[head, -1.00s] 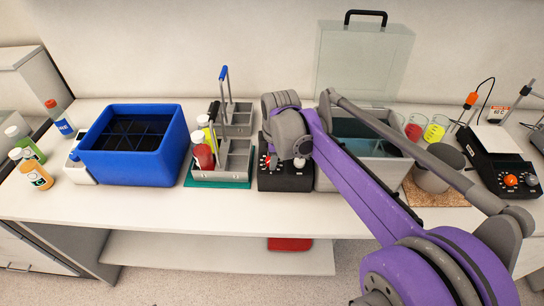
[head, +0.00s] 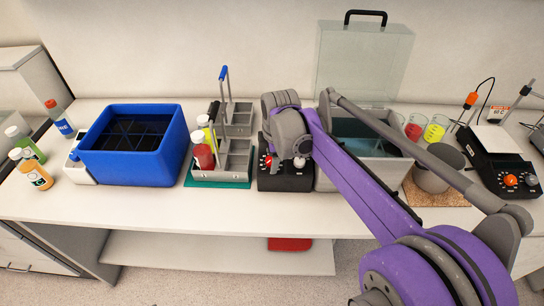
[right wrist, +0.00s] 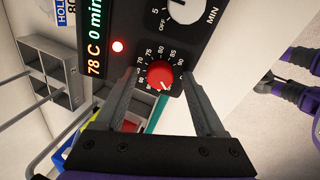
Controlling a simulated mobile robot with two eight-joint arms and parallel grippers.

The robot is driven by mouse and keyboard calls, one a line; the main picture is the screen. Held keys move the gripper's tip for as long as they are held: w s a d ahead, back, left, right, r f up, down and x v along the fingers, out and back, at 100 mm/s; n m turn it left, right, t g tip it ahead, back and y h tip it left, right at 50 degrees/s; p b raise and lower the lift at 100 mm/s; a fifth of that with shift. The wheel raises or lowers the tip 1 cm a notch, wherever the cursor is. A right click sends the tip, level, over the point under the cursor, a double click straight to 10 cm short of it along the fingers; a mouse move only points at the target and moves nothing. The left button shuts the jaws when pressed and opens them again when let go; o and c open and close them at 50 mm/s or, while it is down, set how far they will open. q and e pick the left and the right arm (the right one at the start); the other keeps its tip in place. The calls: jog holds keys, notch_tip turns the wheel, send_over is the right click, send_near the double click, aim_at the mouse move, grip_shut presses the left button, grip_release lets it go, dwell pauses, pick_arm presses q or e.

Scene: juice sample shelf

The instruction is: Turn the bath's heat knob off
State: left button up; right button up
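The bath (head: 385,187) is a grey tank with its clear lid raised, behind my right arm in the head view. Its black control box (head: 285,183) is on its left side. In the right wrist view the red heat knob (right wrist: 159,74) sits in a temperature dial on the box's face. Its white mark points toward the lower right. My right gripper (right wrist: 161,80) is open, with one finger on each side of the red knob and visible gaps. My left gripper is not in view.
A white timer knob (right wrist: 184,8) is beside the red knob. Grey racks (head: 235,160) with bottles stand left of the control box, then a blue tub (head: 135,168). Beakers (head: 436,130) and a black device (head: 495,165) stand at the right. The counter's front strip is clear.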

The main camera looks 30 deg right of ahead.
jog(key=shift+r, duration=0.1)
jog(key=v, duration=1)
jog(key=shift+r+p, duration=0.3)
jog(key=shift+r, duration=0.05)
jog(key=s+a+f+m+t, duration=0.1)
jog(key=s+a+f+m, duration=0.4)
jog(key=s+f+m, duration=0.2)
jog(key=s+a+f+m+t, duration=0.1)
jog(key=s+a+f+m, duration=0.4)
jog(key=s+f, duration=0.5)
jog(key=shift+s+m+t+y, duration=0.3)
jog(key=shift+m, duration=0.8)
jog(key=shift+a+f, duration=0.1)
